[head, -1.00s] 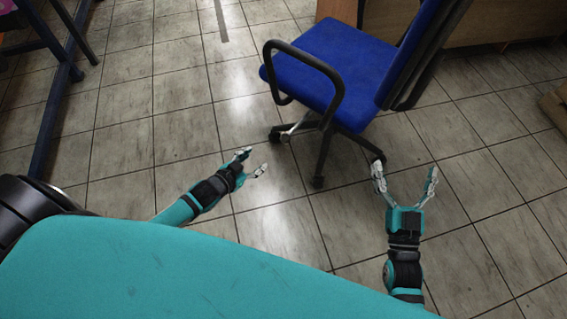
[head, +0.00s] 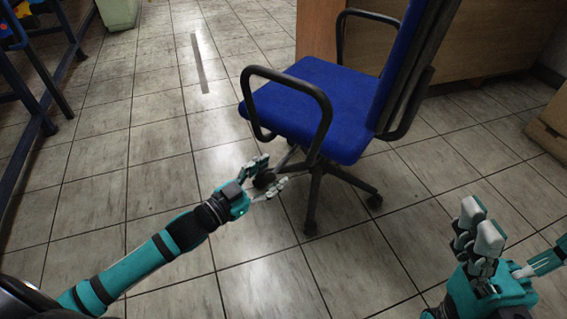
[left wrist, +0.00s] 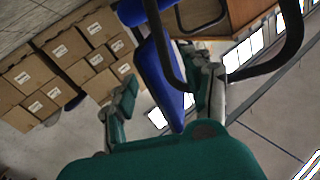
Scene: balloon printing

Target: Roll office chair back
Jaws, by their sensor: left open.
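The blue office chair (head: 320,100) stands on the tiled floor in the head view, its backrest to the right and black loop armrests on both sides. My left gripper (head: 268,177) is open, by the lower left of the chair, just below the near armrest in the picture. It overlaps part of the chair base, and I cannot tell if it touches. In the left wrist view the blue seat (left wrist: 160,72) shows beyond and between the open fingers, with a black armrest at right. My right gripper (head: 482,228) is at the lower right, apart from the chair; its fingers overlap in view.
A wooden desk (head: 480,45) stands behind the chair. A cardboard box (head: 550,130) is at the right edge. A dark blue metal frame (head: 38,120) stands at the left. Stacked boxes (left wrist: 65,50) show in the left wrist view. Floor left of the chair is clear.

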